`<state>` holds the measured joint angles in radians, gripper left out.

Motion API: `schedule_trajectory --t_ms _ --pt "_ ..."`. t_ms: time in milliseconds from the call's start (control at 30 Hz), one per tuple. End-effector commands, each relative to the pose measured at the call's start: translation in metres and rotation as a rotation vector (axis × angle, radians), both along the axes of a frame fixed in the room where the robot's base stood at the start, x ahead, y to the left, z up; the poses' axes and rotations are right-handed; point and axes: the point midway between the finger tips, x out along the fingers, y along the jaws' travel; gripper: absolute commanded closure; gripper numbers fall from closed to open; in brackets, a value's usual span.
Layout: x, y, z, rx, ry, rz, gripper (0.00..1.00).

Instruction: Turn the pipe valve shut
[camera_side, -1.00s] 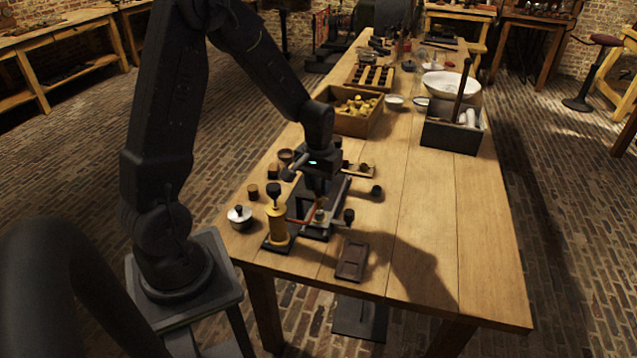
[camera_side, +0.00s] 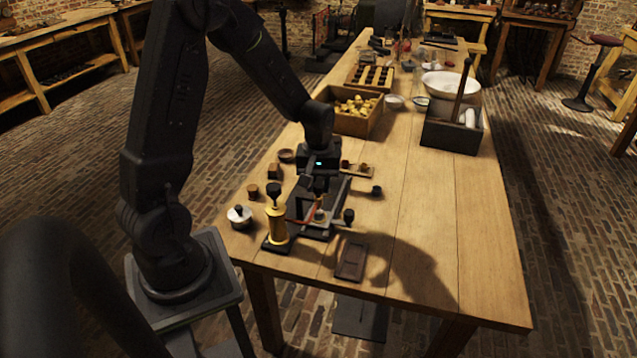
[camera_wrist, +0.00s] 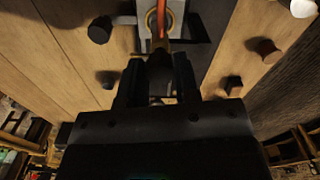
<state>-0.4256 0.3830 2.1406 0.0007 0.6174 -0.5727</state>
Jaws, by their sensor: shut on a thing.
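The pipe valve (camera_side: 319,215) is a small brass and grey fitting on a dark base near the table's front left. A red-orange bar (camera_side: 301,221) runs from it toward a brass cylinder (camera_side: 277,222) with a black knob. In the wrist view, the red-orange bar (camera_wrist: 162,18) and a brass ring lie just beyond my fingertips. My gripper (camera_side: 319,199) points down over the valve and is shut on its top part. In the wrist view the fingers of my gripper (camera_wrist: 159,76) stand either side of a dark shape; the exact contact is hidden.
A white lidded pot (camera_side: 240,217) and small dark knobs stand left of the fixture. A dark flat tray (camera_side: 351,262) lies in front. A wooden box of yellow pieces (camera_side: 352,112) and a dark tool box (camera_side: 452,133) stand behind. The table's right side is clear.

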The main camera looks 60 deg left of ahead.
Motion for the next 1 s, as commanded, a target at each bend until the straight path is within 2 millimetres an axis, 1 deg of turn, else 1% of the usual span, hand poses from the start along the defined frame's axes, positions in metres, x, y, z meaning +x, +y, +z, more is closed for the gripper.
schedule_trajectory --t_ms 200,233,467,767,867,967,1000 --pt "-0.001 0.0 -0.001 -0.002 0.002 0.002 0.94" --pt "-0.001 0.0 -0.001 -0.002 0.002 0.002 0.68" --pt "0.0 0.0 0.0 -0.002 0.001 0.001 0.46" --pt "0.0 0.0 0.003 -0.001 -0.001 0.0 0.45" --pt "0.001 0.0 0.012 0.001 -0.003 0.0 0.45" --pt "0.001 0.0 0.029 0.002 -0.006 0.0 0.45" --pt "0.001 0.0 0.038 0.002 -0.006 0.0 0.45"
